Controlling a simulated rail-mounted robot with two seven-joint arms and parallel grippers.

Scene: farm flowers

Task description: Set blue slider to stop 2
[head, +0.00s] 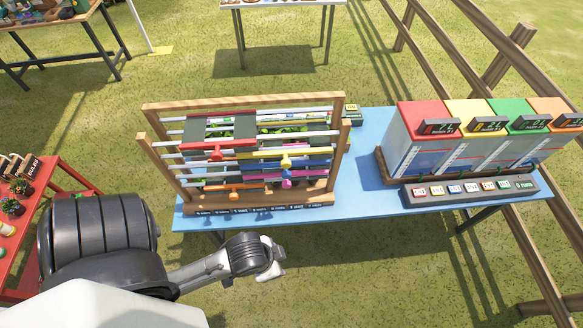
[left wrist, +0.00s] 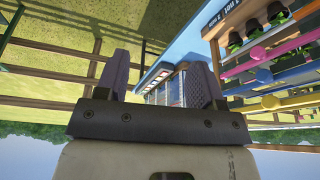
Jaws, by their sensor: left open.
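A wooden frame (head: 243,98) with several horizontal rods and coloured sliders stands on the blue table (head: 365,150). A yellow slider (head: 286,162) is lower and to the right. My left gripper (head: 272,262) is in front of and below the frame, apart from it. In the left wrist view its two fingers (left wrist: 162,82) are spread with nothing between them, and part of the slider frame shows at right. The stop marks are too small to read. My right gripper is out of view.
Red, yellow, green and orange bins (head: 418,113) stand on the table's right side, behind a panel of labelled buttons (head: 470,190). A red table (head: 48,170) with plants is at left. A wooden fence (head: 500,65) runs along the right.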

